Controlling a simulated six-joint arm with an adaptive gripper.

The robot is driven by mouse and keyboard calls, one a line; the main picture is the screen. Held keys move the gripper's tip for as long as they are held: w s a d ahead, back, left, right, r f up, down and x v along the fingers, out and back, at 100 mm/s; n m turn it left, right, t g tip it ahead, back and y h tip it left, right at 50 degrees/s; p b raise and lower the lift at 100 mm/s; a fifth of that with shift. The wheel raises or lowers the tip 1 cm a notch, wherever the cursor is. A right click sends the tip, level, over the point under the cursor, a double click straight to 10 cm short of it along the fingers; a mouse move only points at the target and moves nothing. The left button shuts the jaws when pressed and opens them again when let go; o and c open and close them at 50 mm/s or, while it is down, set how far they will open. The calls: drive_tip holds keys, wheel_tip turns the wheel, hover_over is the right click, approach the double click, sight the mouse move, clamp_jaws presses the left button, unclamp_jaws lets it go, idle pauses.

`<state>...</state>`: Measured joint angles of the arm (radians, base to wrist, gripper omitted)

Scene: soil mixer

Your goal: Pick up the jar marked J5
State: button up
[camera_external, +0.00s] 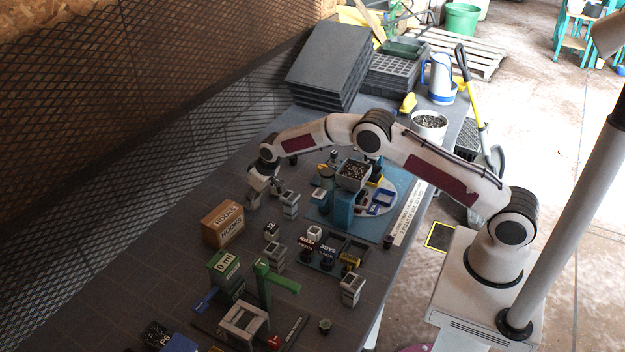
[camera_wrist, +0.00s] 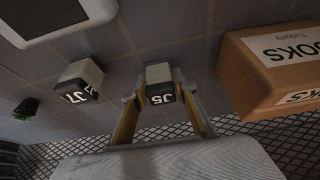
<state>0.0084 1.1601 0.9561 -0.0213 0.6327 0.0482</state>
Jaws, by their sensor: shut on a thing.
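The jar marked J5 (camera_wrist: 160,82) has a pale top part and a dark label that reads upside down in the wrist view. My gripper (camera_wrist: 162,97) has one finger on each side of this jar and is shut on it. In the external view my gripper (camera_external: 255,194) points down at the far side of the table, left of the blue station. The jar there is mostly hidden by the fingers. I cannot tell whether the jar's base touches the table.
A similar jar marked J7 (camera_wrist: 79,84) stands close by, left of J5 in the wrist view. A brown HOOKS box (camera_external: 223,225) is on the other side. A mesh wall (camera_external: 150,110) runs behind. The blue station (camera_external: 318,212) holds several items.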

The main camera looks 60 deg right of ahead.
drive_tip(key=shift+r, duration=0.1)
wheel_tip(320, 180, up, 9)
drive_tip(key=shift+r, duration=0.4)
idle(0.4)
